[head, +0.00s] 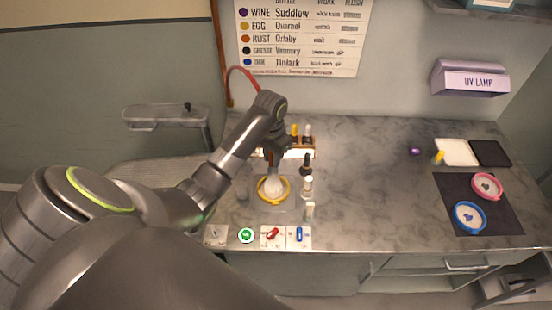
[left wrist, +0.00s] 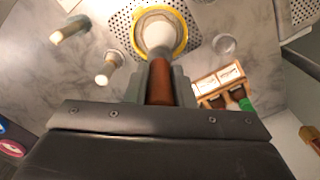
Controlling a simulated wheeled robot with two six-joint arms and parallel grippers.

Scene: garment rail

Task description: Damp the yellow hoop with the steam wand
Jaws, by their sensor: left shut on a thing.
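The yellow hoop (head: 260,192) lies on the left part of the grey counter, around something white. It also shows in the left wrist view (left wrist: 181,47), on a perforated plate (left wrist: 120,20). My left gripper (head: 273,154) is above the hoop, pointing down. It is shut on a brown handle (left wrist: 160,85), which I take to be the steam wand's. The handle points at the hoop, and a rounded white shape (left wrist: 157,30) shows beyond it, inside the ring. I cannot tell whether that is the wand's head or cloth, or whether it touches. My right gripper is not in view.
Small bottles (head: 307,186) stand just right of the hoop, with a wooden bottle rack (head: 301,153) behind. Buttons and switch plates (head: 272,236) line the front edge. A blue hoop (head: 457,221) and a pink hoop (head: 476,190) lie on a dark mat at right. The counter's middle is clear.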

